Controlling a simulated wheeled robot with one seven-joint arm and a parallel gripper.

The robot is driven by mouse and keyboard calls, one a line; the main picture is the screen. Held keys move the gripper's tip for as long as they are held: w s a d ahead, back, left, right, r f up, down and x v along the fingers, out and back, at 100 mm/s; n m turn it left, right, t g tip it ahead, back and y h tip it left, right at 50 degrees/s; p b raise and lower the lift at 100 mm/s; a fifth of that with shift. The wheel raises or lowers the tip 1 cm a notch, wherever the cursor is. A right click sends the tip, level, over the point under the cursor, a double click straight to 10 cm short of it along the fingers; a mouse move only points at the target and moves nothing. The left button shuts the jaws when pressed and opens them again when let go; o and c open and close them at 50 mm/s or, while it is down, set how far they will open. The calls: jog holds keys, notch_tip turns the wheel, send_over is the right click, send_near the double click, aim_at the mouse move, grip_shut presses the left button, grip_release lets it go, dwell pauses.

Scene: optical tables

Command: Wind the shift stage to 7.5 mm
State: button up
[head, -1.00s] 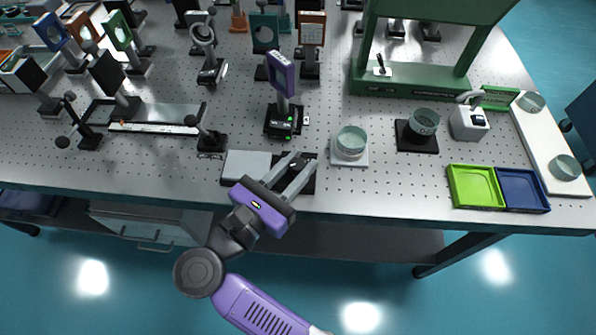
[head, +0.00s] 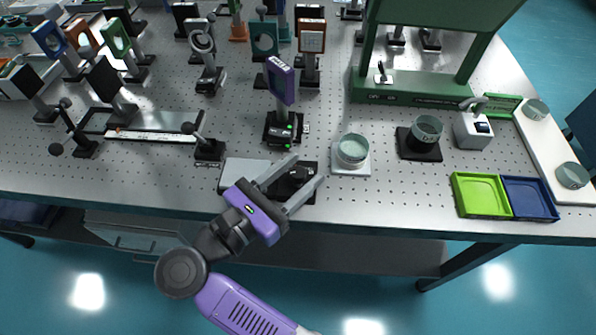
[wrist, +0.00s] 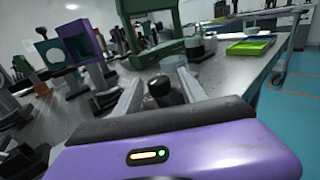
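What looks like the shift stage is a low unit at the table's front edge. It has a light grey plate (head: 243,174) on the left and a dark part with a black knob (head: 297,176) on the right. My gripper (head: 308,169) reaches over the front edge with its two grey fingers apart, one on each side of the knob. In the wrist view the black knob (wrist: 159,88) stands between the fingers, with a visible gap on at least one side. I cannot tell whether either finger touches it. No readable scale shows on this unit.
A glass dish on a white pad (head: 353,152) stands just right of my gripper. A purple-framed device (head: 281,80) stands behind it. A rail with a pale scale (head: 150,136) lies left. Green (head: 481,194) and blue (head: 529,198) trays are at right.

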aim_at(292, 180)
jog(key=shift+s+a, duration=0.1)
jog(key=b+v, duration=0.1)
jog(key=v, duration=0.6)
jog(key=shift+s+a, duration=0.15)
jog(key=shift+s, duration=0.1)
jog(key=shift+w, duration=0.1)
